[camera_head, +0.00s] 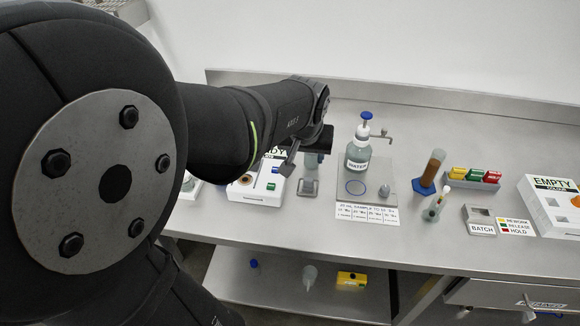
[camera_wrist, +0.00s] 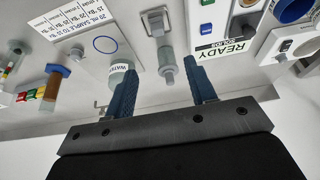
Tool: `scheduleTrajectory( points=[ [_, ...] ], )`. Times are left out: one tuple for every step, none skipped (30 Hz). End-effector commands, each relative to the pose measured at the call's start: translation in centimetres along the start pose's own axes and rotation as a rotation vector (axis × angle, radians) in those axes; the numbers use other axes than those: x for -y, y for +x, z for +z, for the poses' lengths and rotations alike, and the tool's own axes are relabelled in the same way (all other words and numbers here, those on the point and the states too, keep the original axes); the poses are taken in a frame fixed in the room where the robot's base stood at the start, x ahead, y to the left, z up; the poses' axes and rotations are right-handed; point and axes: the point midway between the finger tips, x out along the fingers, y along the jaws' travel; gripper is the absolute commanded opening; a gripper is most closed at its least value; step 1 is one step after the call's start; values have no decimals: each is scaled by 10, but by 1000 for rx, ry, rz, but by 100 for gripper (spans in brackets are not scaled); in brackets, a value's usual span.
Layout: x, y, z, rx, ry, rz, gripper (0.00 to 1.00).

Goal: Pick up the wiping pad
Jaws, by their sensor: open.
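I cannot pick out the wiping pad for certain in either view. A yellow block with dark marks (camera_head: 352,280) lies on the lower shelf in the head view, but I cannot tell whether it is a pad. My gripper (camera_wrist: 159,66) is open, its two blue fingers apart in the wrist view. A clear, grey-capped tube (camera_wrist: 167,62) shows between the fingers in that picture; nothing appears gripped. In the head view my gripper (camera_head: 303,150) is over the bench, left of the water bottle (camera_head: 358,153), partly hidden by my arm.
The steel bench (camera_head: 400,245) has a clear front strip. A READY box (camera_head: 256,184) stands left, an EMPTY box (camera_head: 552,205) right. A brown-filled tube (camera_head: 431,168), coloured blocks (camera_head: 474,176) and a BATCH device (camera_head: 479,221) stand between. My arm hides the left side.

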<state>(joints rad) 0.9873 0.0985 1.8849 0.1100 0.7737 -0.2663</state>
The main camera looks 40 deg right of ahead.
Motion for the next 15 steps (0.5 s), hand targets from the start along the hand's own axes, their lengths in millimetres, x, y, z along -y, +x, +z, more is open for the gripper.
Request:
scheduleTrajectory(
  points=[
    [0,6,1,3,0,0,51],
    [0,10,1,3,0,-1,51],
    [0,17,1,5,0,-1,51],
    [0,22,1,6,0,-1,51],
    [0,28,1,5,0,-1,51],
    [0,35,1,7,0,-1,51],
    [0,40,1,6,0,-1,51],
    [0,46,2,7,0,-1,51],
    [0,53,1,6,0,-1,51],
    [0,58,1,7,0,-1,51],
    [0,63,1,7,0,-1,51],
    [0,70,1,6,0,-1,51],
    [0,75,2,7,0,-1,51],
    [0,79,1,6,0,-1,51],
    [0,86,1,7,0,-1,51]
  ],
)
